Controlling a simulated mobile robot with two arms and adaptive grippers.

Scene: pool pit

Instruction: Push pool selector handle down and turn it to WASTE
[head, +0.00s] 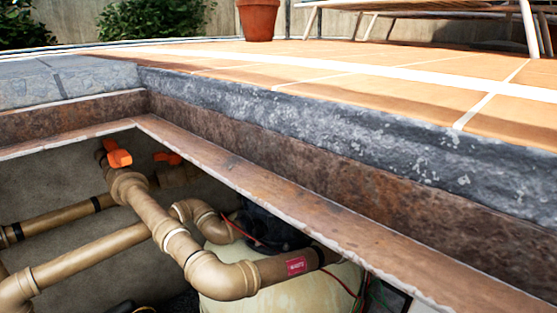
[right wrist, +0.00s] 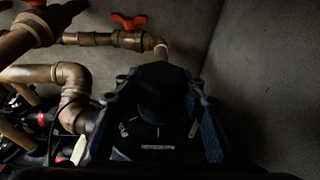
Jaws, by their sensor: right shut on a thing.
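The black pool selector valve (right wrist: 158,148) is in the lower middle of the right wrist view, with white markings on its top too small and dark to read. Its black handle (right wrist: 160,90) stands up between the fingers of my right gripper (right wrist: 153,100), which is shut on it. In the head view the dark valve top (head: 262,230) sits on a cream tank (head: 285,284), partly hidden behind a tan pipe and the pit rim. How far down the handle is, and which way it points, I cannot tell. My left gripper is in neither view.
Tan pipes (head: 150,209) with orange valve handles (head: 118,153) fill the pit's left side. A brown pit frame (head: 290,195) and stone edge (head: 330,130) border the opening. A bare grey wall (right wrist: 270,90) is at right in the wrist view.

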